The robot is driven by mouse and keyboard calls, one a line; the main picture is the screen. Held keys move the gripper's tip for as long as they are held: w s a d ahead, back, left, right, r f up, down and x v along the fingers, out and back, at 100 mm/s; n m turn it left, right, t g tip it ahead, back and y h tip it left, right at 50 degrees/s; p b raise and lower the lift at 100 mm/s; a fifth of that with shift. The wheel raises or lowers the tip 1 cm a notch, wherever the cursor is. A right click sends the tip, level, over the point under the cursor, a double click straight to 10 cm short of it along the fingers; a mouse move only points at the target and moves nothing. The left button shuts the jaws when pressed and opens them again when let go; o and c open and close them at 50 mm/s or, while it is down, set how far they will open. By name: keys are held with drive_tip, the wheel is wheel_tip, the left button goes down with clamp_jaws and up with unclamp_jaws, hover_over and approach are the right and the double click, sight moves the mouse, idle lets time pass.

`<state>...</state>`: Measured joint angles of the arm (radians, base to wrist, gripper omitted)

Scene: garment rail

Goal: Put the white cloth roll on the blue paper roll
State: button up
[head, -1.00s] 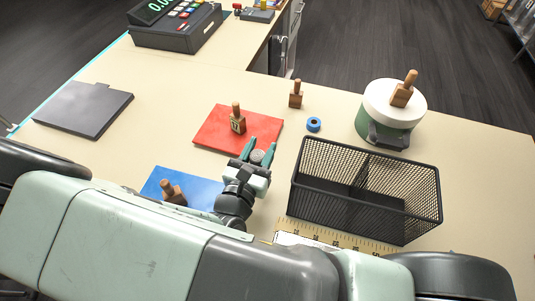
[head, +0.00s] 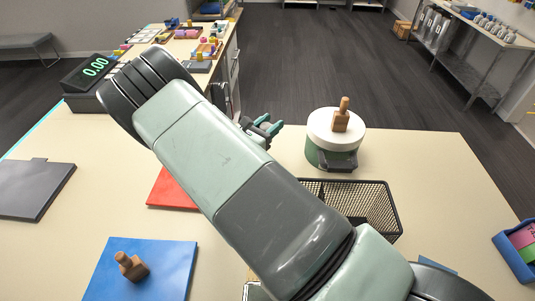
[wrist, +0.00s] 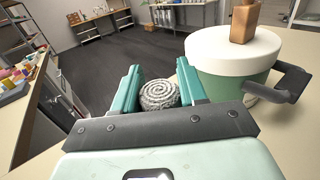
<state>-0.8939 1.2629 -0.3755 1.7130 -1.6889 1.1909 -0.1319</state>
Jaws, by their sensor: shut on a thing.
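My gripper (wrist: 151,88) is shut on the white cloth roll (wrist: 158,95), a pale grey-white spiral seen end-on between the teal fingers in the wrist view. In the head view my gripper (head: 268,125) shows beyond my arm, to the left of the green pot and at about the height of its lid. The roll is too small there to make out clearly. The blue paper roll is in neither view now; my arm covers much of the table's middle in the head view.
The green pot (head: 318,157) with a white lid and wooden block stands close right of my gripper; its dark handle is at right in the wrist view. A black mesh basket (head: 375,203) stands in front. Red (head: 165,193) and blue (head: 165,262) mats lie left.

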wheel_tip(320, 180, down, 8)
drive_tip(key=shift+f, duration=0.2)
idle(0.3)
drive_tip(key=o, duration=1)
drive_tip(key=shift+f, duration=0.1)
